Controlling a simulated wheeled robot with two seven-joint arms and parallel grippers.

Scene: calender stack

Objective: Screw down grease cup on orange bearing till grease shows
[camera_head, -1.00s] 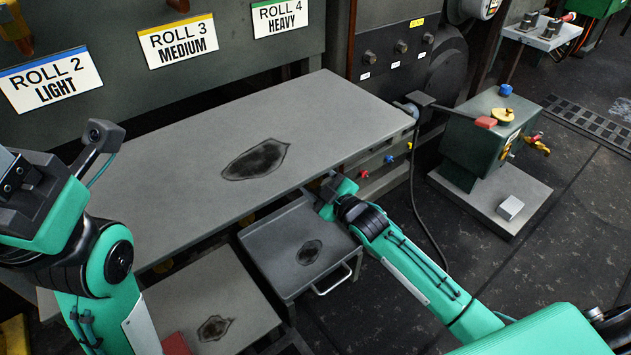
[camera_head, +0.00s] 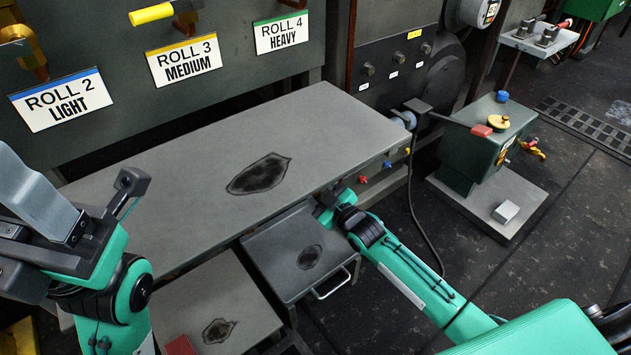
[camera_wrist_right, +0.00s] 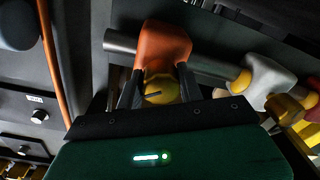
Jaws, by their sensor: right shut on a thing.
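In the right wrist view, the orange bearing (camera_wrist_right: 163,45) sits on a grey shaft. A yellow grease cup (camera_wrist_right: 160,91) is just below it in the picture. The two dark fingers of my right gripper (camera_wrist_right: 159,84) are on either side of the cup and shut on it. No grease can be made out there. In the head view, my right gripper (camera_head: 325,203) is at the table's near edge, its fingertips hidden. My left gripper (camera_head: 45,215) is raised at the left edge; its finger opening cannot be made out.
A wide grey table (camera_head: 330,115) fills the middle. A lower grey cart (camera_head: 285,245) with a handle stands below my right gripper. A green box (camera_head: 470,150) with a lever stands at right. A white bearing (camera_wrist_right: 268,80) is beside the orange one.

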